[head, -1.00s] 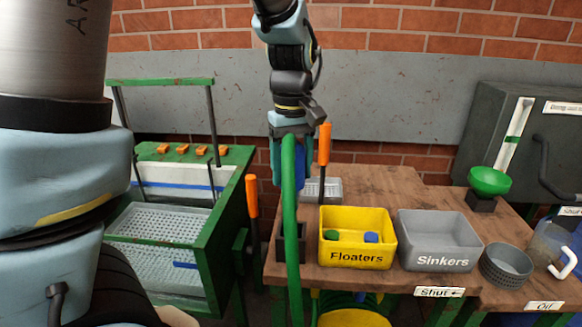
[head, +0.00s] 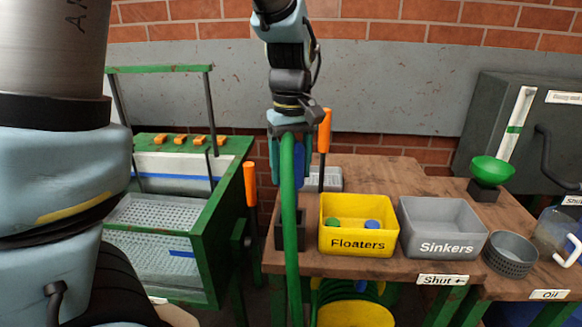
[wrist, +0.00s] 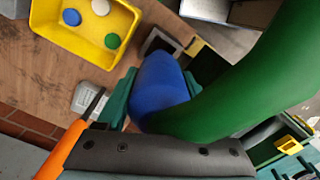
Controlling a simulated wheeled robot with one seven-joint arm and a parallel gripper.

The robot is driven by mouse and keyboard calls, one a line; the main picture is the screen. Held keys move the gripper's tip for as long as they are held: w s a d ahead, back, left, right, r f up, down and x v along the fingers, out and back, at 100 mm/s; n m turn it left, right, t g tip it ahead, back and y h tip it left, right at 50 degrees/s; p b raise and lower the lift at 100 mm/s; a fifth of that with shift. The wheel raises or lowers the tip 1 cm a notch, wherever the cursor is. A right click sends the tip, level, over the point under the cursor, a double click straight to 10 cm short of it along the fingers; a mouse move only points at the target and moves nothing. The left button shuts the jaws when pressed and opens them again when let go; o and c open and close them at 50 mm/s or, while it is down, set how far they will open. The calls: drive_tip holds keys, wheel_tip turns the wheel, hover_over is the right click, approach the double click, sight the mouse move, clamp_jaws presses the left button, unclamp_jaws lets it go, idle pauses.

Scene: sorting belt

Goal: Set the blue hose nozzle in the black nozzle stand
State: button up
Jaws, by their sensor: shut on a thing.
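The blue hose nozzle (head: 299,165) is held between the fingers of my gripper (head: 289,178), with the green hose (head: 289,220) hanging in front of it. In the wrist view, the nozzle (wrist: 160,85) fills the space between the teal fingers of my gripper (wrist: 160,98). The black nozzle stand (head: 279,232) is at the table's left edge, below the gripper and partly hidden by the hose. Its dark square opening also shows in the wrist view (wrist: 160,43), just beyond the nozzle's end. The nozzle appears above and apart from the stand.
The yellow Floaters bin (head: 358,243) is just right of the stand and holds small pieces. The grey Sinkers bin (head: 440,246) is beside it. An orange-handled tool (head: 325,130) rises behind the gripper. Another orange handle (head: 250,184) stands left of the table.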

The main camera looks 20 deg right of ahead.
sight(291, 204)
drive_tip(key=shift+f, duration=0.2)
idle(0.5)
drive_tip(key=shift+f+b, duration=0.7)
drive_tip(key=shift+f, duration=0.9)
drive_tip(key=shift+f, duration=0.15)
drive_tip(key=shift+f+b, duration=0.8)
drive_tip(key=shift+f, duration=0.4)
drive_tip(key=shift+f+b, duration=0.35)
drive_tip(key=shift+f, duration=0.4)
drive_tip(key=shift+f+b, duration=0.35)
drive_tip(key=shift+f, duration=0.25)
drive_tip(key=o, duration=1.2)
